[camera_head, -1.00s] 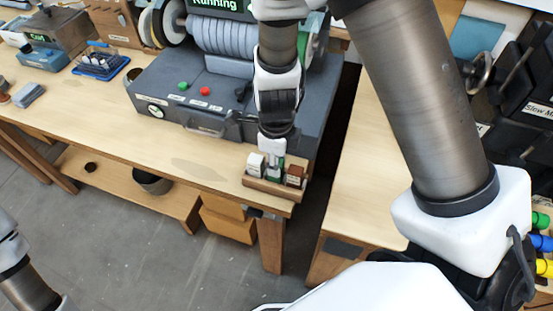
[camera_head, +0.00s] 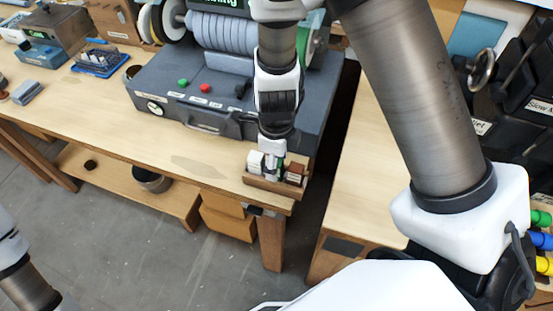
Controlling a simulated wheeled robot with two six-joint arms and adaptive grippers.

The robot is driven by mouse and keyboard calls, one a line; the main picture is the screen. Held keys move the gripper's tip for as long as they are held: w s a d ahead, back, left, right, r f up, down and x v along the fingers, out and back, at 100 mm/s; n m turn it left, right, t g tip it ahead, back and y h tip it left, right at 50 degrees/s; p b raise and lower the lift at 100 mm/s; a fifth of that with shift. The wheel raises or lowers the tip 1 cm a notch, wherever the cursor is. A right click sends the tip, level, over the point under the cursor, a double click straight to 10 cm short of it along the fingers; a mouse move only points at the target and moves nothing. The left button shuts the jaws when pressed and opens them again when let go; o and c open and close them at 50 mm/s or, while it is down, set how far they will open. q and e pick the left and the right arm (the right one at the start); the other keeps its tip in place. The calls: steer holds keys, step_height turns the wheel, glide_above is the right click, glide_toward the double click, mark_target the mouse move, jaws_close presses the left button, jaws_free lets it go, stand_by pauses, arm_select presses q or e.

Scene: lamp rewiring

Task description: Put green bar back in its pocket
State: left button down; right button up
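A small wooden holder (camera_head: 273,186) stands at the front right corner of the workbench. A white block (camera_head: 255,161) sits in its left part and a brown block (camera_head: 295,173) in its right part. My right gripper (camera_head: 272,168) points down over the middle of the holder, between these two blocks. A thin strip of green, likely the green bar (camera_head: 280,163), shows at its fingers. The fingers hide most of it, and I cannot tell whether they are closed on it or how deep it sits. Of my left arm only a link shows at the lower left; its gripper is out of view.
A grey machine (camera_head: 225,110) with green and red buttons stands right behind the holder. A blue tray (camera_head: 100,62) is at the back left. The bench top (camera_head: 130,130) left of the holder is clear. A gap separates the bench from the right-hand table (camera_head: 350,190).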

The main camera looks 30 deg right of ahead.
steer(key=shift+w+r, duration=0.15)
steer(key=shift+r, duration=0.25)
step_height(320, 180, up, 11)
